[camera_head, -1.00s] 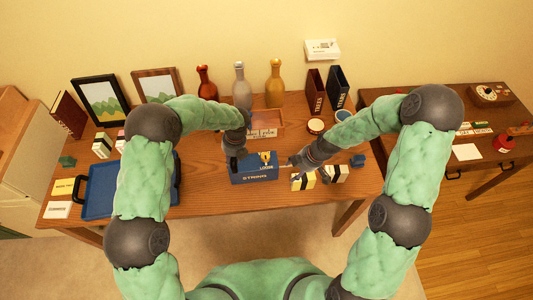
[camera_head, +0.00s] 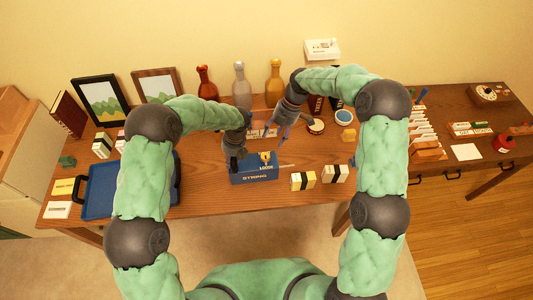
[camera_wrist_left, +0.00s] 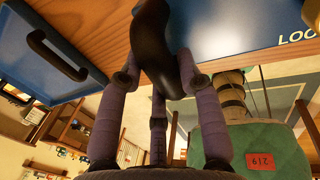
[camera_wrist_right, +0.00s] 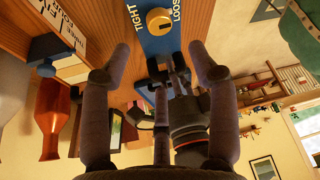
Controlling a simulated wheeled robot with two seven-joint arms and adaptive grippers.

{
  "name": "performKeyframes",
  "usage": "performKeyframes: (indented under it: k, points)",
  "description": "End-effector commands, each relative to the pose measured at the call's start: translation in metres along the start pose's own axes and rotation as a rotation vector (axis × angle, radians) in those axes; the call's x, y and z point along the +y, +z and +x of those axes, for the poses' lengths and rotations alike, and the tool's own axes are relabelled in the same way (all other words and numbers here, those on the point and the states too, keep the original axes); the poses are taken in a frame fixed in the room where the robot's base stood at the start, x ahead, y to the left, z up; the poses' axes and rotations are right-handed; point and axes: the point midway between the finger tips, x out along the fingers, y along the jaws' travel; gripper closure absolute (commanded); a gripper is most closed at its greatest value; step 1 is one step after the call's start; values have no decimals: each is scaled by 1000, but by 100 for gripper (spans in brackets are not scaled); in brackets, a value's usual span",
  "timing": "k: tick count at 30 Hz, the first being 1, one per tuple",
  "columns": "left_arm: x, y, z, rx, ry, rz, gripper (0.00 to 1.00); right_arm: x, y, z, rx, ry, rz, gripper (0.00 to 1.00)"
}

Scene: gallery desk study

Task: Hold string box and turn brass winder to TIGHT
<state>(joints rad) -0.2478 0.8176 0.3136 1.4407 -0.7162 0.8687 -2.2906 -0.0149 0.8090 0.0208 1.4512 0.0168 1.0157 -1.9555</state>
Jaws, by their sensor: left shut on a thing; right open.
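The blue string box (camera_head: 255,177) stands near the front middle of the desk. Its brass winder (camera_head: 265,158) is on top; it also shows as a round knob (camera_wrist_right: 159,21) between the words TIGHT and LOOSE in the right wrist view. I cannot tell where it points. My left gripper (camera_head: 235,163) is at the box's left end. In the left wrist view its fingers are shut on a dark curved handle (camera_wrist_left: 158,45) beside the box. My right gripper (camera_head: 277,131) is open and empty, above and behind the box, apart from the winder.
A blue tray (camera_head: 98,212) lies on the left. Small striped boxes (camera_head: 303,181) stand right of the string box. Three bottles (camera_head: 240,85) and picture frames (camera_head: 99,99) stand along the back. A yellow object (camera_head: 348,134) is at the right. The desk's front middle is fairly clear.

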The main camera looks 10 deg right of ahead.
Motion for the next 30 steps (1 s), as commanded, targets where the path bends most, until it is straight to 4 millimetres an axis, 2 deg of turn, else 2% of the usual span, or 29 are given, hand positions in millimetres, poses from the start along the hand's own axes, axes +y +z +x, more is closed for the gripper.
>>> performKeyframes:
  k: [9,15,21,30]
  points:
    - [0,0,1,0,0,0,93,-1,0,60,2,-4,2,40]
    - [0,0,1,0,0,0,93,0,0,89,1,-1,2,40]
    - [0,0,1,-1,0,0,93,0,0,103,0,1,3,40]
    - [0,0,0,-1,0,0,93,0,0,106,0,1,3,40]
